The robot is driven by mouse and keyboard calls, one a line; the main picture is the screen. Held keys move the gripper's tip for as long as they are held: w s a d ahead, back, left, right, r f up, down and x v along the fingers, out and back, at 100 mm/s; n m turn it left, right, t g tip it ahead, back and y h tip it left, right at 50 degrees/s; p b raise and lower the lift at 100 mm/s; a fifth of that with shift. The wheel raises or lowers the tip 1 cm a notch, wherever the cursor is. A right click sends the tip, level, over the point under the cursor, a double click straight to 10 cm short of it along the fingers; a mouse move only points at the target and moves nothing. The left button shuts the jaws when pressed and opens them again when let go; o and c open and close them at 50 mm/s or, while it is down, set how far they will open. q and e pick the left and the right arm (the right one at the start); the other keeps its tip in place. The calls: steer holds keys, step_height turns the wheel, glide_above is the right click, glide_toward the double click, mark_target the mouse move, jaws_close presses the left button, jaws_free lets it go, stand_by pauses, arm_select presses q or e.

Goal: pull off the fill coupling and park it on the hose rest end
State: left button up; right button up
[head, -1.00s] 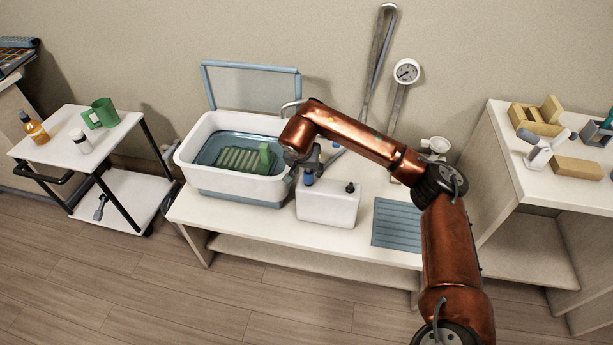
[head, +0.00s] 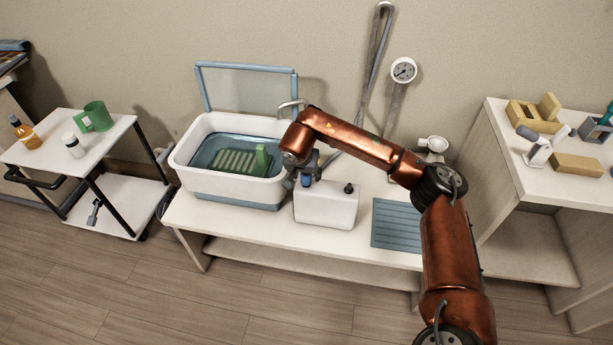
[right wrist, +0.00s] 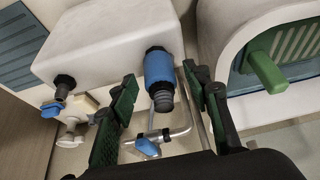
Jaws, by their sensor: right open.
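The blue fill coupling (right wrist: 160,66) sits on the white tank (right wrist: 105,40), with a dark ridged hose end on its near side. In the head view, the coupling (head: 306,181) shows as a small blue spot at the left of the tank's top (head: 326,205). My right gripper (right wrist: 160,80) is open, with one dark green finger on each side of the coupling and visible gaps to it. In the head view, the right gripper (head: 309,168) is above the coupling and partly hidden by my arm. I cannot identify the hose rest end for certain. My left gripper is out of view.
A white and blue basin (head: 190,165) with a green grate and handle stands left of the tank. A metal pipe with a blue lever (right wrist: 147,146) lies beyond the fingers. A blue ribbed mat (head: 396,225) lies at right. A dial gauge (head: 403,70) stands behind.

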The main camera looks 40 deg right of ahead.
steer(key=shift+p, duration=0.3)
stand_by(0.4)
jaws_close()
stand_by(0.6)
